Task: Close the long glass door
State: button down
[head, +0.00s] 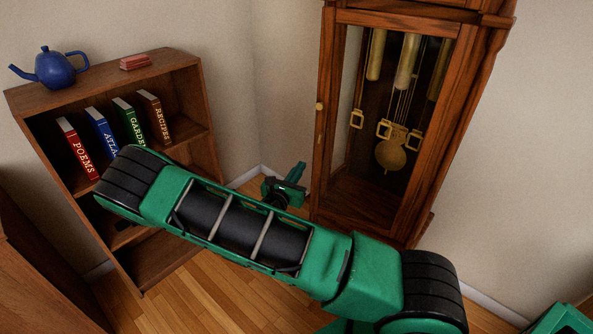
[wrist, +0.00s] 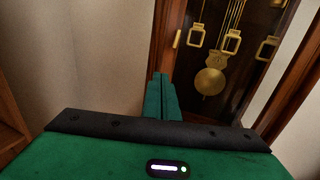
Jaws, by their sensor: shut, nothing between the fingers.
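The tall wooden clock case (head: 480,90) stands at the right in the head view. Its long glass door has a brown wooden frame (head: 327,75) with a small brass knob (head: 319,106) on the left stile. The door looks shut or nearly shut; I cannot tell whether a narrow gap is left. My gripper (head: 297,172) is shut and empty, low and just left of the door's left stile. In the wrist view its fingers (wrist: 160,80) point toward that stile, below the knob; contact cannot be told.
A brass pendulum (head: 390,154) and weights hang inside the case. A wooden bookshelf (head: 190,75) stands at the left with several books, a blue teapot (head: 55,69) and a small red object (head: 135,62). My arm spans the foreground over the wooden floor (head: 190,295).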

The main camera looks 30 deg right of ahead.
aim_at(314, 148)
jog(key=x, duration=1)
jog(key=shift+w+d, duration=0.15)
jog(key=shift+d, duration=0.05)
